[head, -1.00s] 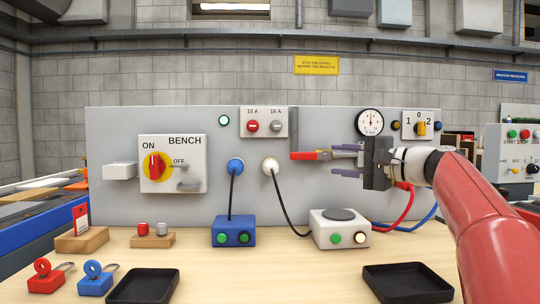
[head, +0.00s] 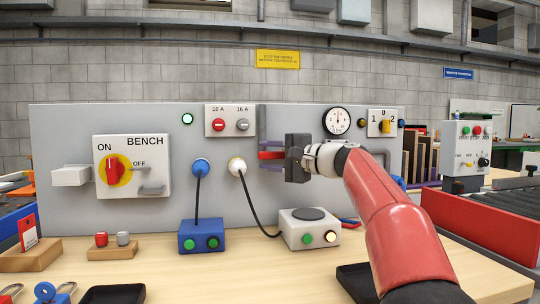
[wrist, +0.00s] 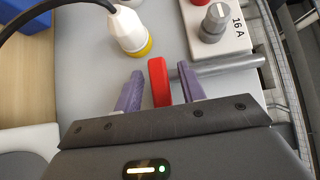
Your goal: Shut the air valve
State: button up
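The air valve's red handle (head: 271,155) points sideways across its grey vertical pipe (head: 262,126) on the panel. In the wrist view the red handle (wrist: 158,80) stands between my two purple fingers, and the grey pipe (wrist: 222,64) runs off to the right. My gripper (head: 268,156) is open around the handle, one finger above it and one below in the head view. In the wrist view my gripper (wrist: 160,88) shows a gap between the handle and each finger. The pressure gauge (head: 337,121) is to the right of the valve, its needle pointing roughly upward.
Close to the valve are the fuse plate (head: 230,120) above left and the white plug (head: 237,167) with a black cable at left. The white button box (head: 309,230) stands below on the bench. The BENCH switch (head: 132,165) is farther left.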

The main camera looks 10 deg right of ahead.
grip_shut()
